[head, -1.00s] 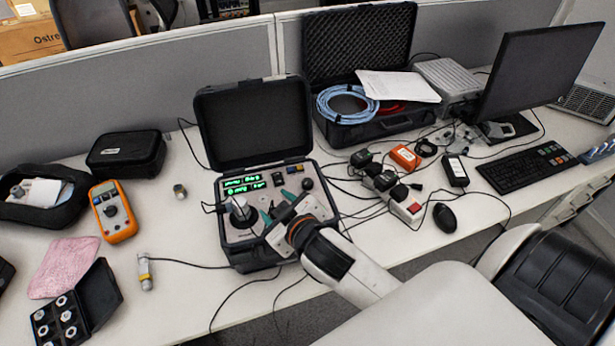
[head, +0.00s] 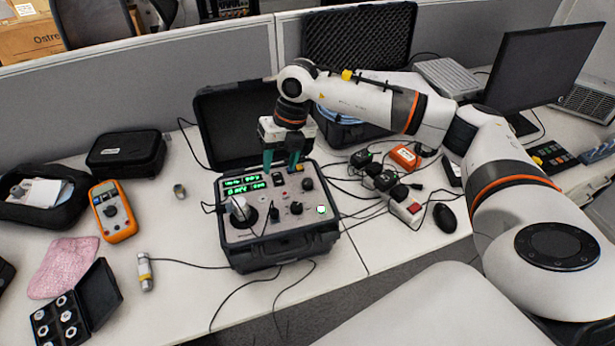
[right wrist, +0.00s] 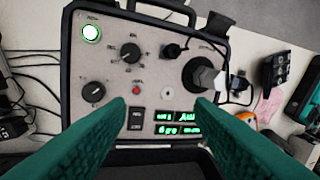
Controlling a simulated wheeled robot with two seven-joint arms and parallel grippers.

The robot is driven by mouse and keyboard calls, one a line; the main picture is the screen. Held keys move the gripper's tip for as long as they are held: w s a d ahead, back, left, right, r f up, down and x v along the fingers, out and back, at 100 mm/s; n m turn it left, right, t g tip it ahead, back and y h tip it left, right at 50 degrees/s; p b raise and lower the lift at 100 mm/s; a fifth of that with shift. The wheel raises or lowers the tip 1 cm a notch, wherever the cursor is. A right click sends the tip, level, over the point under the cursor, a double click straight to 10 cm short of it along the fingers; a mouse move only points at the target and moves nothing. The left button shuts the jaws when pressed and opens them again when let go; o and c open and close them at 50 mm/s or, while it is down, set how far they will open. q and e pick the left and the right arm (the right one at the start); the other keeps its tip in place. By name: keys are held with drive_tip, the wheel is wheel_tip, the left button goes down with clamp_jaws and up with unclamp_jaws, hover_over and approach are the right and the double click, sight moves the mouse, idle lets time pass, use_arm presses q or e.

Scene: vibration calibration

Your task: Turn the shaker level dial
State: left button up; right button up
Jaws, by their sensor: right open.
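The shaker unit is an open black case (head: 290,247) with a light panel, green displays (head: 243,185) and several knobs. In the right wrist view the panel is upside down, with one black dial (right wrist: 130,52) near a lit green button (right wrist: 91,32) and another dial (right wrist: 94,92) below it. Labels are too small to tell which is the level dial. The round shaker head (head: 241,210) is at the panel's left. My right gripper (head: 280,166) is open, its teal fingers pointing down over the panel's back edge, with no dial between them. My left gripper is not seen.
The case's raised lid (head: 225,125) stands behind my right gripper. An orange multimeter (head: 113,211) and a cabled sensor (head: 145,272) lie to the left. Power adapters (head: 380,180) and a mouse (head: 445,217) are to the right. The table in front is mostly clear.

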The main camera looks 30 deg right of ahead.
sight(307, 181)
drive_tip(key=d+r+m+h, duration=0.1)
drive_tip(key=d+r+h, duration=0.15)
drive_tip(key=d, duration=0.45)
wheel_tip(307, 181, down, 12)
drive_tip(key=p, duration=0.3)
drive_tip(key=shift+r+p, duration=0.15)
drive_tip(key=shift+p, duration=0.2)
drive_tip(key=shift+f, duration=0.5)
drive_tip(key=c, duration=1)
drive_tip(key=shift+m, duration=0.3)
